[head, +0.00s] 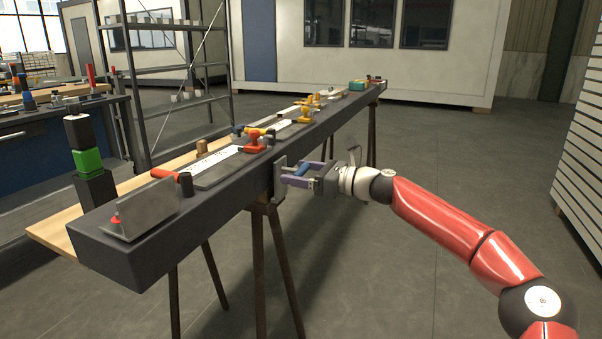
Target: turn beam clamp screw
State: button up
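A long dark beam (225,190) rests on trestles and runs from the near left to the far middle. A grey clamp (279,180) sits on the beam's right side face.
On top of the beam are an angled grey plate (143,210), a red-handled tool (256,141), white sheets and several small tools. A trestle (267,265) stands below the clamp. A wooden board (52,234) lies left of the beam. The floor (385,280) right of the beam is clear.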

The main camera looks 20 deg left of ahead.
jog(key=c, duration=0.6)
